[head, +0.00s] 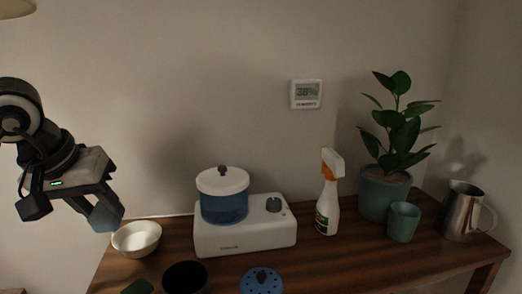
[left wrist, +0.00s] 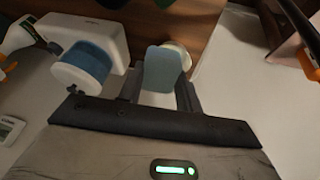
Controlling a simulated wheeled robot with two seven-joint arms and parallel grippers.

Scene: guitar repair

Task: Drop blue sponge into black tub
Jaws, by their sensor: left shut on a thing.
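My left gripper (head: 95,195) hangs at the left of the head view, shut on the grey-blue sponge (head: 106,216). In the left wrist view the sponge (left wrist: 162,68) sits between the two fingers. The sponge is held in the air, just above and left of a white bowl (head: 137,238). The black tub (head: 185,268) stands at the front edge of the head view, right of and below the gripper, with its lower part cut off. My right gripper is not in view.
A white humidifier base (head: 245,238) with a blue tank (head: 224,206) stands behind the tub. A blue perforated disc (head: 262,281) lies to its right. A spray bottle (head: 328,200), potted plant (head: 386,190), green cup (head: 403,222) and metal jug (head: 460,213) stand farther right on the wooden table (head: 350,265).

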